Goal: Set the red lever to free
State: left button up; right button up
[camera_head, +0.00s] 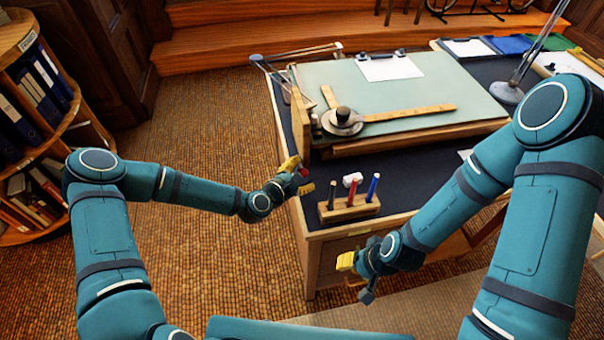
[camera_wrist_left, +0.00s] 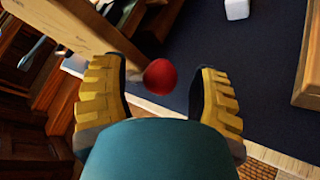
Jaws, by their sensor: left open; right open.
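The red lever shows as a round red knob (camera_wrist_left: 160,76) in the left wrist view; its shaft is not clear. In the head view the red knob (camera_head: 304,172) is at the left edge of the drafting desk. My left gripper (camera_head: 298,174) is open, with its yellow fingers on either side of the knob. In the wrist view both fingers of the left gripper (camera_wrist_left: 160,95) stand apart, with gaps to the knob. I see no label for free and cannot tell the lever's setting. My right gripper (camera_head: 349,270) is open and empty in front of the desk.
A tilted drafting board (camera_head: 435,75) with a wooden drafting arm (camera_head: 410,113) rests on the dark desk. A wooden pen block (camera_head: 349,208) with several markers and a white eraser (camera_head: 352,179) stand near the knob. A bookcase (camera_head: 35,120) is at the left.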

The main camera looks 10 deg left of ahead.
aim_at(306, 150)
pick_arm(q)
jog(key=shift+w, duration=0.15)
grip_shut()
jog(key=shift+w+r+n+g+p, duration=0.3)
jog(key=shift+r+n+g+p, duration=0.15)
jog(key=shift+r+p, duration=0.3)
jog(key=shift+w+a+r, duration=0.25)
jog(key=shift+w+r, duration=0.25)
jog(key=shift+r, duration=0.15)
jog(key=shift+w+a+r+b, duration=0.15)
jog(key=shift+w+a+r, duration=0.05)
jog(key=shift+w+r, duration=0.25)
jog(key=shift+w+a+r+b, duration=0.15)
jog(key=shift+w+r, duration=0.15)
jog(key=shift+w, duration=0.2)
